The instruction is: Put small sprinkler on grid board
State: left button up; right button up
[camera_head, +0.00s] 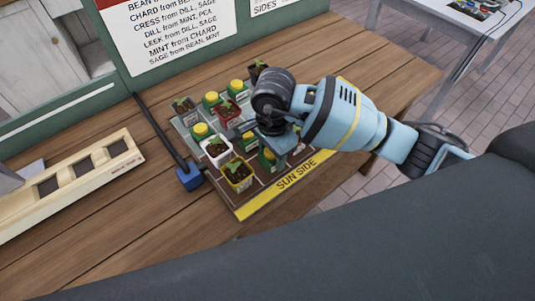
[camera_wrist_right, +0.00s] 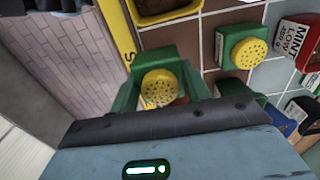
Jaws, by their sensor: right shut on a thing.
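The grid board (camera_head: 246,206) lies on the wooden table, with a yellow "SUN SIDE" strip along its near edge. My right gripper (camera_head: 277,147) is over the right part of the board. In the right wrist view it is shut on a small green sprinkler (camera_wrist_right: 159,88) with a yellow perforated top. The arm hides part of the board, and I cannot tell whether the held sprinkler touches it. Other green sprinklers with yellow tops (camera_head: 237,87) stand on the board; one shows in the right wrist view (camera_wrist_right: 247,50). My left gripper is not in view.
Small seedling pots, including a white one (camera_head: 217,152) and a yellow one (camera_head: 237,175), stand close together on the board. A blue-ended tool with a dark handle (camera_head: 188,176) and a long wooden tray (camera_head: 75,185) lie to the left. A text sign (camera_head: 170,35) stands behind.

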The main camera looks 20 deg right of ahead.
aim_at(267, 157)
jog(key=shift+w+a, duration=0.2)
jog(key=shift+w, duration=0.75)
jog(key=shift+f, duration=1.8)
jog(key=shift+f, duration=0.15)
jog(key=o, duration=1.1)
jog(key=shift+c, duration=0.2)
notch_tip(267, 157, up, 12)
jog(key=shift+r+p, duration=0.15)
jog(key=shift+p, duration=0.15)
jog(key=shift+a, duration=0.1)
